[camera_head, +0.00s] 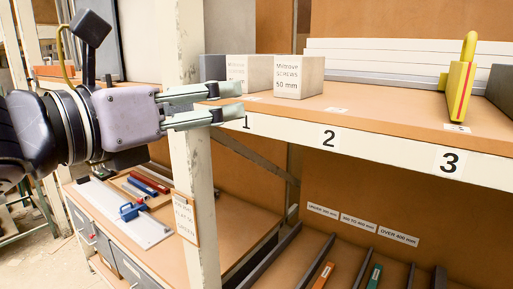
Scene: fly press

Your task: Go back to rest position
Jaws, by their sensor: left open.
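My left gripper (239,101) comes in from the left in the head view. Its two grey fingers are apart and nothing is between them. The fingertips are near the front edge of the shelf (380,120), close to the number 1 label. The arm's wrist crosses in front of a white post (186,50). My right gripper is not in view.
Two white screw boxes, one (299,77) marked 50 mm, stand on the shelf. A yellow tool (460,80) stands above label 3. Below are divided bins with an orange item (323,276) and a green item (374,277). A lower bench (245,225) stands at left.

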